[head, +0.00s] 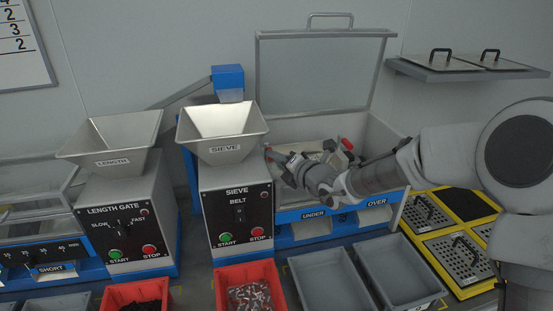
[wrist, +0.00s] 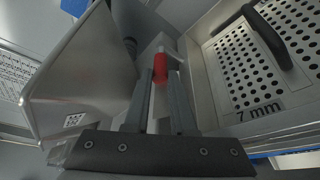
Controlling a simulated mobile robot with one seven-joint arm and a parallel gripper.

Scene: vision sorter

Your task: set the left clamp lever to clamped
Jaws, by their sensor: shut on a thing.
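The left clamp lever has a red handle (wrist: 159,68), which sits between my gripper's (wrist: 160,78) two fingers in the wrist view. My gripper is shut on it. In the head view, my gripper (head: 276,158) reaches in from the right to the left side of the open sieve box, and only a small red bit of the left lever (head: 267,148) shows there. The right clamp lever (head: 347,143) is another red handle at the box's right side. The lever's base and its exact angle are mostly hidden by the fingers.
A perforated plate marked 7 mm (wrist: 250,70) with a black handle lies right of the fingers. The sieve hopper (head: 221,150) stands close on the left. The clear lid (head: 315,75) is raised behind. Grey bins (head: 325,284) stand below in front.

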